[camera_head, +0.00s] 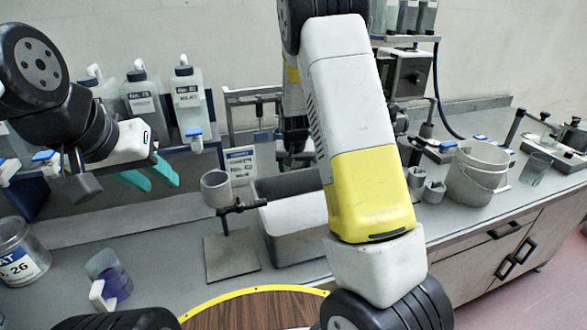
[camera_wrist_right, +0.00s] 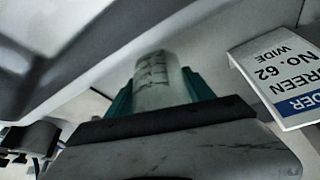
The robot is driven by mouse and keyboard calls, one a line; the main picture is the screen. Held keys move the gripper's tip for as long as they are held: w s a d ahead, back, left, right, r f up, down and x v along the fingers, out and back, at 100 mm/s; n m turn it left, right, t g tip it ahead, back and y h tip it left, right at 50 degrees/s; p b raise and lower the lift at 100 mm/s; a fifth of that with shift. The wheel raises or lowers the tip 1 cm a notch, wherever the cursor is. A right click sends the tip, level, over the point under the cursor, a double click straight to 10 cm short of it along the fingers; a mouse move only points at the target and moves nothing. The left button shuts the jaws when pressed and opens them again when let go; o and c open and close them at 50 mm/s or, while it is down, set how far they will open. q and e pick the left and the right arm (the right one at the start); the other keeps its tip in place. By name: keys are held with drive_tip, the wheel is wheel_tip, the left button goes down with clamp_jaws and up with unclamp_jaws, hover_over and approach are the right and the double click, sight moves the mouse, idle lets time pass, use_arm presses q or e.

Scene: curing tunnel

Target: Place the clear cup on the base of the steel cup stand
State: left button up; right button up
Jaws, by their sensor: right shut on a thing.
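The steel cup stand (camera_head: 230,259) stands on the bench left of centre in the head view. It has a flat square base and a post, with a grey cup (camera_head: 216,190) held up at its top. The visible part of the base is bare. In the right wrist view, my right gripper (camera_wrist_right: 160,88) has its green fingers shut on both sides of a clear cup (camera_wrist_right: 153,72) with faint markings. In the head view my right arm hides this cup. My left gripper (camera_head: 152,176) is open and empty at the left, its teal fingers apart.
A grey bin (camera_head: 295,232) stands right of the stand. Several dispensing bottles (camera_head: 188,98) line the back. A labelled jar (camera_head: 20,255) and a blue-filled jug (camera_head: 110,275) are at the left. A bucket (camera_head: 476,172) and a clear beaker (camera_head: 535,169) are at the right.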

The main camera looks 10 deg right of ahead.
drive_tip(key=shift+f, duration=1.9)
drive_tip(key=shift+f, duration=0.15)
drive_tip(key=o, duration=1.3)
